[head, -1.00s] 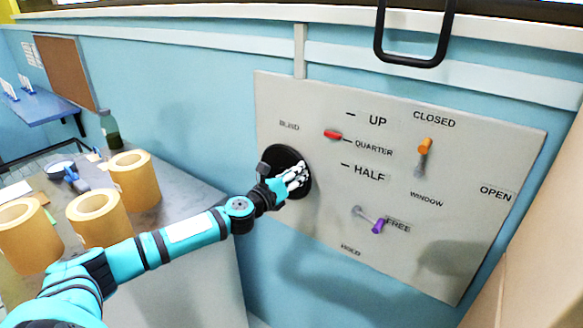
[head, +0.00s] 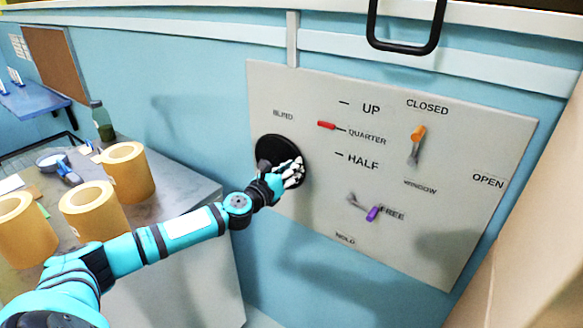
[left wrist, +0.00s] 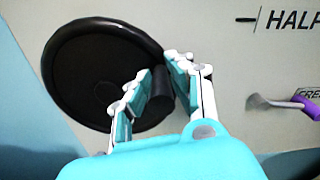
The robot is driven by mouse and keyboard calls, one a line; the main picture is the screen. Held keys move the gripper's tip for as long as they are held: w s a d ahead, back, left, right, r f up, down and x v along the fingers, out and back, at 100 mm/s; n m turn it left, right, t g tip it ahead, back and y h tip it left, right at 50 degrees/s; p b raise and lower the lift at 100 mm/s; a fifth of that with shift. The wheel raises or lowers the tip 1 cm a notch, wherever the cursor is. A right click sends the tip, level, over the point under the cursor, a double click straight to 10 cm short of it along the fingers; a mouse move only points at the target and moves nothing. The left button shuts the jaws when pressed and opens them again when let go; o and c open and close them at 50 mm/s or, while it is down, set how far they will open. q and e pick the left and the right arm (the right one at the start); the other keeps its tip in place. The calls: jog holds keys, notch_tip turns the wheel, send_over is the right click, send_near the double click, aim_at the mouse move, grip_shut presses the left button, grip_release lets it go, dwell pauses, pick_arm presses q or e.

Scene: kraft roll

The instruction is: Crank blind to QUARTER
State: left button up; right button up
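The blind crank is a black round wheel (head: 270,149) under the word BLIND on the grey panel (head: 300,90). It also shows in the left wrist view (left wrist: 85,70), with a black knob (left wrist: 155,97) standing out at its lower right. My left gripper (head: 292,172) is at the wheel's right side. In the left wrist view its fingers (left wrist: 157,85) flank the knob and look closed on it. The red pointer (head: 326,125) lines up with the QUARTER tick (head: 341,129), between UP and HALF. My right gripper is not in view.
An orange-tipped window lever (head: 418,134) points near CLOSED. A purple-tipped lever (head: 373,213) points at FREE, above HOLD. Several kraft rolls (head: 128,172) and a green bottle (head: 102,122) stand on the counter at left. A black handle (head: 405,46) hangs above the panel.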

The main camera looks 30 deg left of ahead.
pick_arm(q)
jog(key=o, duration=0.3)
jog(key=shift+f, duration=0.2)
jog(key=shift+d+r, duration=0.15)
jog(key=shift+r, duration=0.05)
jog(key=shift+s+f, duration=0.1)
jog(key=shift+s, duration=0.45)
jog(key=s, duration=1.1)
jog(key=shift+a, duration=0.25)
jog(key=shift+w, duration=0.1)
